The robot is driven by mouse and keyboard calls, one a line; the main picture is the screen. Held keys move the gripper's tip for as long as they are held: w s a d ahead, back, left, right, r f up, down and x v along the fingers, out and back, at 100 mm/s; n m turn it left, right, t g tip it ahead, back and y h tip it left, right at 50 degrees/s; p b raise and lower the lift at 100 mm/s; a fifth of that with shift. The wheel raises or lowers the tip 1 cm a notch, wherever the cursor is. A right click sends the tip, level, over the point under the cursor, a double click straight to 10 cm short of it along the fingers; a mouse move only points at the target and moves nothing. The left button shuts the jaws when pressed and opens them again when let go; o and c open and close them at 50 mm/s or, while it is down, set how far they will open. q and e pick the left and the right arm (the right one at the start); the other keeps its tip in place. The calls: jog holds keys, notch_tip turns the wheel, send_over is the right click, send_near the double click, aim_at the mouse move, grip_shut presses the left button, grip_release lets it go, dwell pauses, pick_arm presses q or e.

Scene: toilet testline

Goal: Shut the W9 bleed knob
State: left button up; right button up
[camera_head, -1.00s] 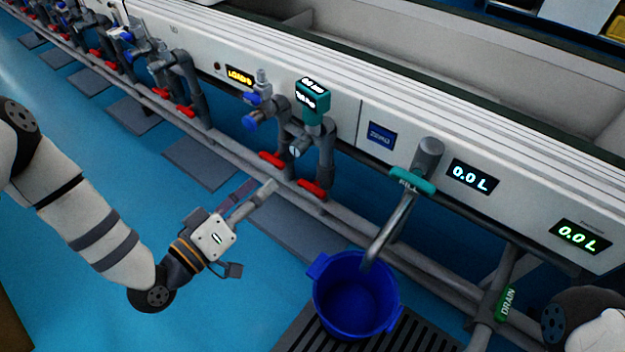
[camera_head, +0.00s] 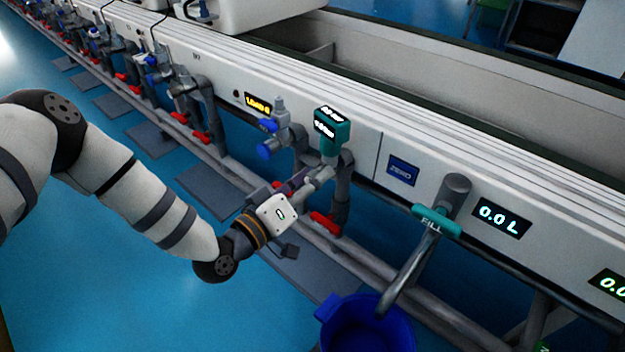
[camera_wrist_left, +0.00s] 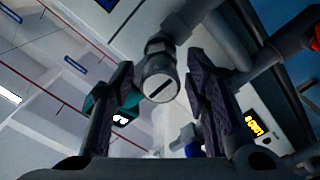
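The bleed knob (camera_wrist_left: 160,82) is a round grey cap with a dark slot across its face, seen in the left wrist view on a grey pipe fitting. My left gripper (camera_wrist_left: 158,74) is open, with one dark finger on each side of the knob. Gaps show between the fingers and the knob. In the head view my left gripper (camera_head: 314,177) is at the pipework below the teal meter (camera_head: 331,134) and hides the knob. I cannot read a W9 label. My right gripper is out of view.
Blue knobs (camera_head: 264,151) sit just left of the meter, under a yellow display (camera_head: 258,104). A red handle (camera_head: 326,223) is low on the pipe. A teal FILL handle (camera_head: 436,221) and blue bucket (camera_head: 366,330) stand to the right. Open floor lies in front.

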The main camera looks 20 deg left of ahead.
pick_arm(q)
grip_shut()
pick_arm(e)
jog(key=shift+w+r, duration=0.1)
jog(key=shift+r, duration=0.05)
pick_arm(q)
jog(key=m+p, duration=0.2)
jog(key=m, duration=0.1)
jog(key=shift+r, duration=0.15)
jog(key=m+p, duration=0.2)
jog(key=m, duration=0.1)
jog(key=shift+m+p, duration=0.35)
jog(key=shift+m, duration=0.05)
jog(key=m+p, duration=0.3)
jog(key=m, duration=0.2)
jog(key=m+p, duration=0.1)
jog(key=m, duration=0.2)
jog(key=shift+m, duration=0.3)
jog(key=shift+f+m+p, duration=0.2)
jog(key=shift+m+p, duration=0.3)
jog(key=shift+m, duration=0.7)
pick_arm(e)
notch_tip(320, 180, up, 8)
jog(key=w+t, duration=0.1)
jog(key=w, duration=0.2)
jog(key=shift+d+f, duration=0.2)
pick_arm(q)
jog(key=shift+a, duration=0.1)
